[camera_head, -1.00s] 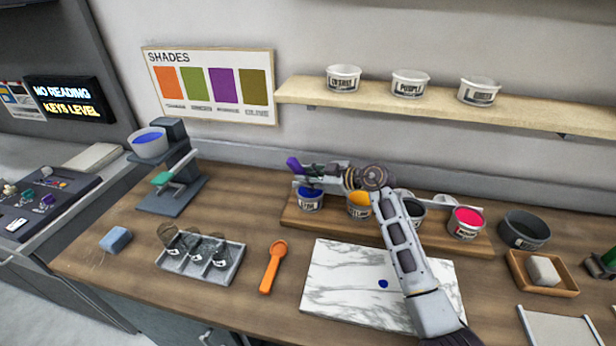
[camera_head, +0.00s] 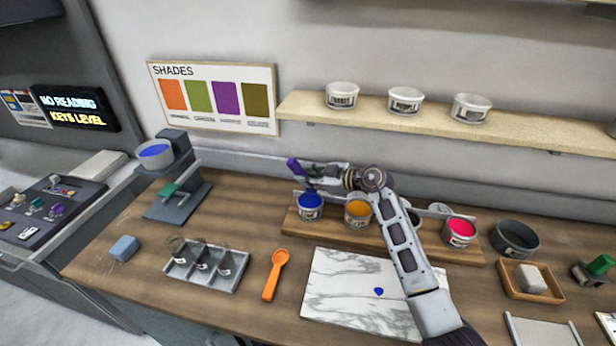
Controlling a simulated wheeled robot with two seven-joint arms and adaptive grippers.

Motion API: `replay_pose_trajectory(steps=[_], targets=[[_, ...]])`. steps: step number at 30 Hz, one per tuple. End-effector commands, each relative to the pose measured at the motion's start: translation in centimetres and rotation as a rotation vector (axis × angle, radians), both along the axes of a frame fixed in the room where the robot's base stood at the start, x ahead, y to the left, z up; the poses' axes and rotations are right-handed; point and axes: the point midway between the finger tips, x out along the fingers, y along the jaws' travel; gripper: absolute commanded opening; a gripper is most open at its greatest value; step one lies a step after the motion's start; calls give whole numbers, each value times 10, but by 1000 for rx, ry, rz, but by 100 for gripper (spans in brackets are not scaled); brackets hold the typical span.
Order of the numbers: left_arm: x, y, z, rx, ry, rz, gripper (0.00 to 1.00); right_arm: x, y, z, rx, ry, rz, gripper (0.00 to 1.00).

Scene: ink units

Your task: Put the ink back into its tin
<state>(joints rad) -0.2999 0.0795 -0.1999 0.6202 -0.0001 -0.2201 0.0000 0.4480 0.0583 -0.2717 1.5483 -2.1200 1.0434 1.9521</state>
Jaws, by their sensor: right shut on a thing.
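My right gripper (camera_head: 308,172) is shut on a purple-handled tool (camera_head: 294,165), behind and above the blue ink tin (camera_head: 310,213). The tool's working end cannot be made out. The tin is open, with blue ink showing at its top, and stands at the left end of a wooden rack. A small blue ink blob (camera_head: 378,291) lies on the white marble slab (camera_head: 335,285). My right forearm crosses the slab's right part and hides some of the rack. My left gripper is not in view.
The rack (camera_head: 290,222) also holds a yellow tin (camera_head: 358,212) and a pink tin (camera_head: 459,233). A dark bowl (camera_head: 514,239) stands to its right. An orange spoon (camera_head: 275,275) and a jar tray (camera_head: 207,268) lie left of the slab.

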Motion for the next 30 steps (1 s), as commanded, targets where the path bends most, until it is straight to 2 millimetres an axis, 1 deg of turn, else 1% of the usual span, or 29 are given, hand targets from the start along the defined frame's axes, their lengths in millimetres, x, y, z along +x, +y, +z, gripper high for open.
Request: replay_pose_trajectory(steps=[1,6,18,30], targets=[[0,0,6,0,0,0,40,0,0,5,0,0,0,0],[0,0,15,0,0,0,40,0,0,13,0,0,-1,0],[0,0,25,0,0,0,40,0,0,38,0,-1,1,0],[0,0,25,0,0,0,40,0,0,38,1,0,0,0]])
